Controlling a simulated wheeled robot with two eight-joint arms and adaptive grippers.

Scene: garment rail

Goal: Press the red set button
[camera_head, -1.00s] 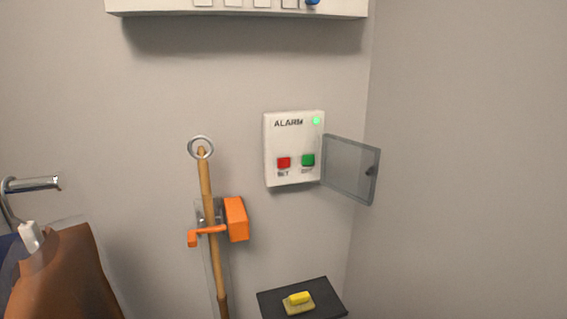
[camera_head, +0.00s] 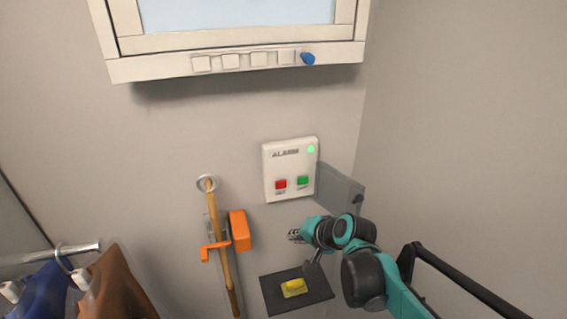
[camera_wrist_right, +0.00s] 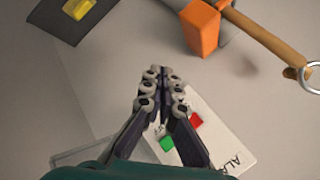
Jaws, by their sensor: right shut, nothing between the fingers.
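The white alarm panel (camera_head: 290,169) is on the wall, with its clear cover (camera_head: 340,188) swung open to the right. The red set button (camera_head: 281,184) is at the panel's lower left, beside the green button (camera_head: 303,181). A green light glows at the top right. My right gripper (camera_head: 296,236) is just below the panel, apart from it. In the right wrist view my gripper (camera_wrist_right: 158,72) is shut and empty; the red button (camera_wrist_right: 195,121) and green button (camera_wrist_right: 167,143) show beyond its fingers. My left gripper is out of view.
A wooden pole (camera_head: 222,250) in an orange clamp (camera_head: 239,230) stands left of the panel. A dark shelf (camera_head: 270,293) with a yellow object (camera_head: 294,288) is below. A framed window (camera_head: 235,68) with a row of white squares is above. Garments (camera_head: 115,285) hang at lower left.

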